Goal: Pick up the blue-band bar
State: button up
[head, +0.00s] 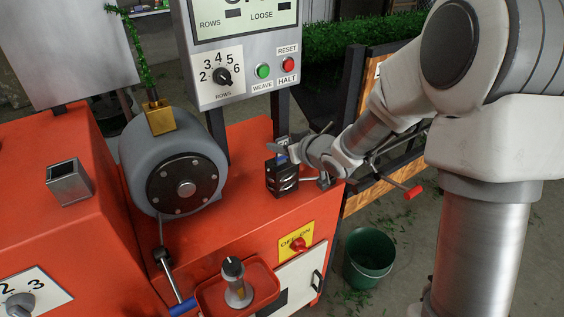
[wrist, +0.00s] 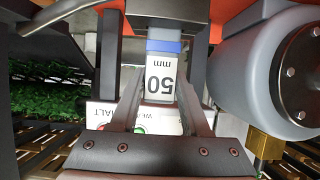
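The blue-band bar (wrist: 160,82) is a pale grey piece with a blue band near its top in the wrist view and a "50 mm" label. It lies between the two fingers of my gripper (wrist: 162,68), close to both fingertips. Whether the fingers press on it cannot be made out. In the head view my gripper (head: 291,152) is at the top of a small black slotted holder (head: 282,181) on the orange machine top. A small blue bit of the bar (head: 281,159) shows there; the rest is hidden.
A grey motor drum (head: 185,185) stands left of the holder, a control panel (head: 240,50) behind it. A red tray (head: 237,291) with a knobbed tool is in front. A green bucket (head: 369,257) is on the floor at right.

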grip_shut()
jog(key=shift+r, duration=0.1)
dwell(0.9)
